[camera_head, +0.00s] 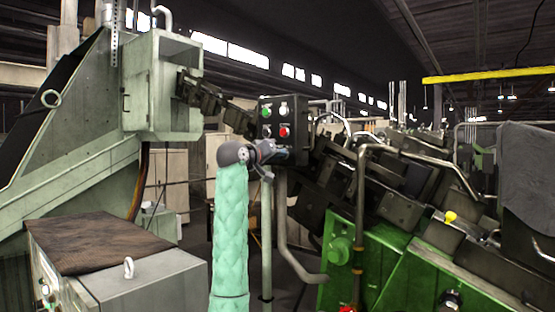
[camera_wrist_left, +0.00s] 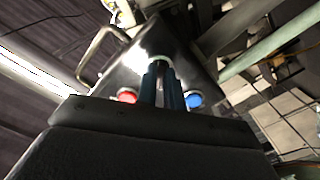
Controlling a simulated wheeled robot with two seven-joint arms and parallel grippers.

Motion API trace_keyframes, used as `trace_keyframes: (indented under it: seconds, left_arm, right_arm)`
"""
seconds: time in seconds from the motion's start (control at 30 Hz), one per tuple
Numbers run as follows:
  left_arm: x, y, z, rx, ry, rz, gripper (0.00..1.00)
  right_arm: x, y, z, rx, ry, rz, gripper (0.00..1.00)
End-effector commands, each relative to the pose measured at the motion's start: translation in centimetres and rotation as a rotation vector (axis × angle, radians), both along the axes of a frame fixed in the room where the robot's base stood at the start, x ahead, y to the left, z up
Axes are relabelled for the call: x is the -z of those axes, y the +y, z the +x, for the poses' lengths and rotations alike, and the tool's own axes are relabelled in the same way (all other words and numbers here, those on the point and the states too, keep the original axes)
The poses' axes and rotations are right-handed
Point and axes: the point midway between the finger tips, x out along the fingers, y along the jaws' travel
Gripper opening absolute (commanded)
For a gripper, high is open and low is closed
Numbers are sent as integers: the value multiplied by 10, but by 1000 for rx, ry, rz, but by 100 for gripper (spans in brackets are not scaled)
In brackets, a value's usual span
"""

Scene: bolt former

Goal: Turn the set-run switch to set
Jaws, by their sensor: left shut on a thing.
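A dark control box (camera_head: 275,120) stands on a post in the middle of the head view. My left gripper (camera_head: 284,153) is at the lower part of this box. In the left wrist view, the two dark blue fingers (camera_wrist_left: 163,75) are close together on a control with a pale ring (camera_wrist_left: 158,58), which I take for the set-run switch. Its knob is hidden between the fingertips, so its setting cannot be read. My right gripper is not in view.
In the left wrist view, a red button (camera_wrist_left: 126,96) and a blue button (camera_wrist_left: 194,100) flank the fingers closely. A green machine (camera_head: 385,265) with pipes stands at right. A grey cabinet (camera_head: 150,275) with a brown mat (camera_head: 95,242) stands at lower left.

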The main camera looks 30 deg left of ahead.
Motion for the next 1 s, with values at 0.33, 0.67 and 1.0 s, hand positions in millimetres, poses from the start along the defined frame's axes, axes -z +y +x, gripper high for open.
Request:
trace_keyframes:
  seconds: [0.33, 0.67, 1.0]
  left_arm:
    - [1, 0, 0, -1, 15, -185, 0]
    - [1, 0, 0, -1, 20, -238, 0]
    - [1, 0, 0, -1, 19, -240, 0]
  right_arm:
    - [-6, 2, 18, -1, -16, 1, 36]
    - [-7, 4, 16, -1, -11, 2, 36]
    - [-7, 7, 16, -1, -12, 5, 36]
